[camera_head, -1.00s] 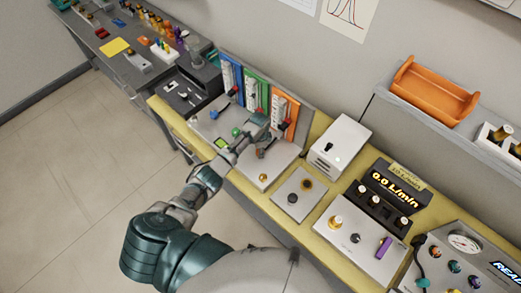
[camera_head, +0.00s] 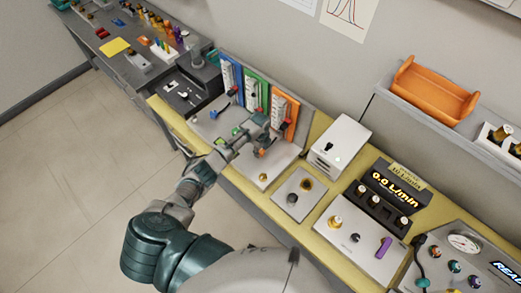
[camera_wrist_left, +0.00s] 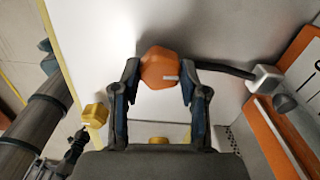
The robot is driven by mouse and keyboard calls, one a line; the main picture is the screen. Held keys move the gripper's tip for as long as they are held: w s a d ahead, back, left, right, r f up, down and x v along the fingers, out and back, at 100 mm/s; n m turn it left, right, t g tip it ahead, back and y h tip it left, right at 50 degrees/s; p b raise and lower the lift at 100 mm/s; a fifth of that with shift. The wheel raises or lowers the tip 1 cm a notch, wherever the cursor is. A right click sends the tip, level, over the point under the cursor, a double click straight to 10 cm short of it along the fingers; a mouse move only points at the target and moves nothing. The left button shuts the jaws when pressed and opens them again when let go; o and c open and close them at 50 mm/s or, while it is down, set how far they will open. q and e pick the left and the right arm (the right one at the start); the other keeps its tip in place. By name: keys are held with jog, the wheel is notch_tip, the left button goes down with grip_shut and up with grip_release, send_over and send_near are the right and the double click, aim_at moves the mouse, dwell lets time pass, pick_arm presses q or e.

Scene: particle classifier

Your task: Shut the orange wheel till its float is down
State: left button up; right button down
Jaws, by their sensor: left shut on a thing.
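The orange wheel (camera_wrist_left: 160,68) is a faceted knob with a small pale mark on its rim, on the white base plate. My left gripper (camera_wrist_left: 160,80) is shut on it, one dark finger on each side. In the head view my left gripper (camera_head: 263,141) reaches to the panel from the left and mostly covers the wheel. The orange flowmeter (camera_head: 291,117) stands rightmost of three upright scales; part of its orange frame also shows in the wrist view (camera_wrist_left: 274,140). I cannot make out its float. My right gripper is not in view.
The blue (camera_head: 231,77) and green (camera_head: 251,92) flowmeters stand left of the orange one. A dark hose (camera_wrist_left: 222,68) runs from near the wheel to a fitting. A white switch box (camera_head: 340,145) stands to the right. A yellow knob (camera_wrist_left: 95,114) is near my left finger.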

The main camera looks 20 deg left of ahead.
pick_arm(q)
jog(key=shift+w+r+m, duration=0.1)
jog(key=shift+r+m, duration=0.05)
jog(key=shift+m, duration=0.15)
dwell(0.4)
jog(key=o, duration=1)
jog(key=shift+o, duration=0.7)
notch_tip(320, 180, up, 12)
jog(key=shift+f, duration=0.2)
